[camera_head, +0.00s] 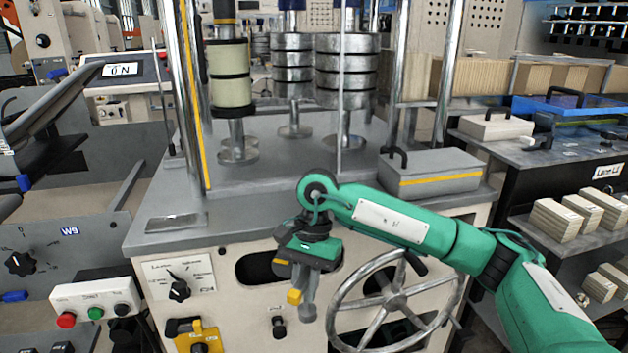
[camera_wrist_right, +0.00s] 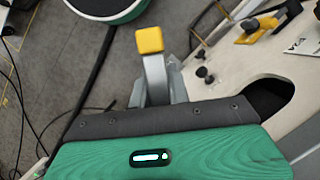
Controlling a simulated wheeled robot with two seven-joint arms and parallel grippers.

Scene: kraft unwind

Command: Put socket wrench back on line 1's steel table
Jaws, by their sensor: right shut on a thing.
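My right gripper (camera_head: 303,284) hangs pointing down in front of the cream machine cabinet, left of the spoked handwheel. It is shut on a grey metal piece with a yellow block end (camera_head: 294,297), which I take for the socket wrench. In the right wrist view this yellow end (camera_wrist_right: 149,40) stands out beyond the green gripper body; the rest is largely hidden by the gripper. The held piece is in the air, clear of any table top. My left gripper is not in view.
The handwheel (camera_head: 392,308) stands close to the right of my gripper. Above is the machine's grey top (camera_head: 270,222), with posts, stacked discs and a grey lidded box (camera_head: 430,173). A dark shelf table (camera_head: 545,150) with cartons stands at right. A button box (camera_head: 95,304) is at left.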

